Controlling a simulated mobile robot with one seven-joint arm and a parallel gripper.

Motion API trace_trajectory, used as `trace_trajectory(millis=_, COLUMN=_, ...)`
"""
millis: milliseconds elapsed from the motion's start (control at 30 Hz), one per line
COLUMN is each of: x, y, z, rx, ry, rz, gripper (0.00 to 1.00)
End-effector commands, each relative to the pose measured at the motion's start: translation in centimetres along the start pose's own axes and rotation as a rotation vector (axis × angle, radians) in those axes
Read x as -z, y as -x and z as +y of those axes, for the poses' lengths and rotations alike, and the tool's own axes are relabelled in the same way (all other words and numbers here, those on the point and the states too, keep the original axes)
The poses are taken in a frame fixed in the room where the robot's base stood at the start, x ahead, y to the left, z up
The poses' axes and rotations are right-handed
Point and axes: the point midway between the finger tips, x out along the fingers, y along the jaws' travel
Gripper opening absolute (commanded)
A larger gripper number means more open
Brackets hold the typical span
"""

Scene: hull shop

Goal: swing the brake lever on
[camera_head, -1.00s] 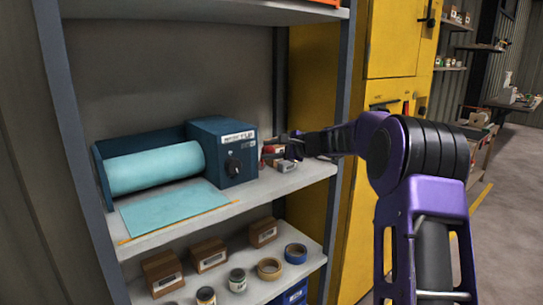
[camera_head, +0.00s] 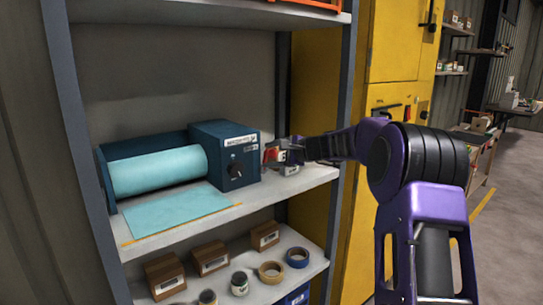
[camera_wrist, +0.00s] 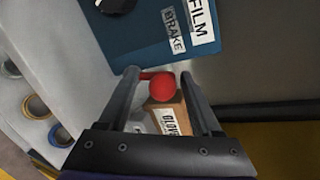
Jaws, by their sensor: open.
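The blue dispenser box (camera_head: 226,155) stands on the shelf beside a teal film roll (camera_head: 155,170). In the wrist view its blue face (camera_wrist: 150,32) carries BRAKE and FILM labels. My gripper (camera_wrist: 160,76) is open, with one finger on each side of the knob; I see no clear contact. In the head view my gripper (camera_head: 272,152) is at the box's right side, and the lever is only a small red patch partly hidden by the fingers.
A small brown carton (camera_wrist: 171,115) labelled GLOVES lies just beyond the knob, between the fingers in the wrist view. A shelf upright (camera_head: 345,130) and a yellow cabinet (camera_head: 390,60) stand to the right. Tape rolls (camera_head: 271,271) and cartons fill the lower shelf.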

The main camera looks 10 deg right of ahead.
Motion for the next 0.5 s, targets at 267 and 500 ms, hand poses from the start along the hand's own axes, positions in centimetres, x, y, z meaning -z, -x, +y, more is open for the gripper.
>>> trace_trajectory(millis=267, x=0.1, y=2.8, z=-0.3, rx=0.005, ry=0.001, rz=0.005, gripper=0.66)
trace_trajectory(millis=500, x=0.1, y=8.6, z=-0.2, rx=0.004, ry=0.001, rz=0.005, gripper=0.66)
